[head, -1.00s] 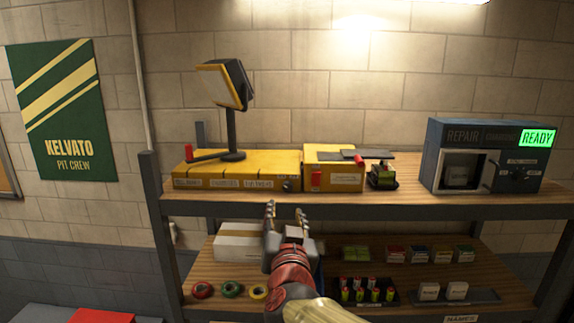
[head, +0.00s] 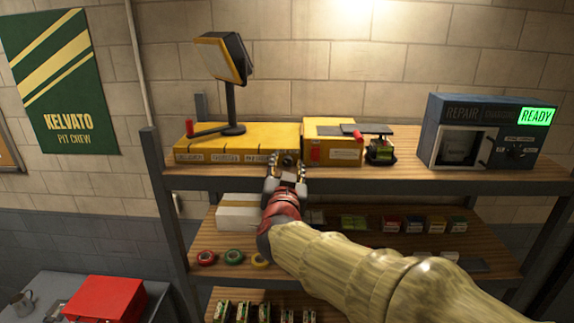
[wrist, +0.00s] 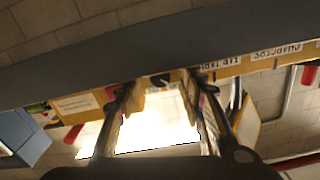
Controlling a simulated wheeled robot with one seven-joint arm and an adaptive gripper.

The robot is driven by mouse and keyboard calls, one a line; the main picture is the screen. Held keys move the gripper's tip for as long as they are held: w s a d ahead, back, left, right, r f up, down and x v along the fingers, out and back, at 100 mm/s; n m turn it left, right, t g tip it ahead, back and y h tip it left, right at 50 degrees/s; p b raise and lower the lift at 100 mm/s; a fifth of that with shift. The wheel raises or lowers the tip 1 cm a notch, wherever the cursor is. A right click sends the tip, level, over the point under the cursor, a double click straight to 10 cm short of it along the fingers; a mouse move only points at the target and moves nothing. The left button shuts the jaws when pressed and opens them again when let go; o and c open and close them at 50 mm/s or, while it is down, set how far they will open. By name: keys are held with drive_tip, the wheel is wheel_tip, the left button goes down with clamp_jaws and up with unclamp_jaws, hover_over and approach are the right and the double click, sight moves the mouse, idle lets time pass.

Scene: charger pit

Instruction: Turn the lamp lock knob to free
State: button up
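The lamp lock knob (head: 287,161) is a small dark knob on the front right end of the long yellow box (head: 225,146). The lamp (head: 222,58) stands on this box on a dark post, its head tilted. My gripper (head: 286,168) is in front of the box, at the knob. In the upside-down wrist view, the dark knob (wrist: 160,79) shows between my two fingertips (wrist: 160,90), which are apart with a gap on each side of it. Whether the fingertips reach around the knob or stop short of it, I cannot tell. The knob's marking is not readable.
A second yellow box (head: 333,152) with a red switch stands to the right, then a charger unit (head: 480,135) reading READY. Lower shelves hold tape rolls and small boxes.

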drive_tip(key=c, duration=0.3)
clamp_jaws()
idle(0.3)
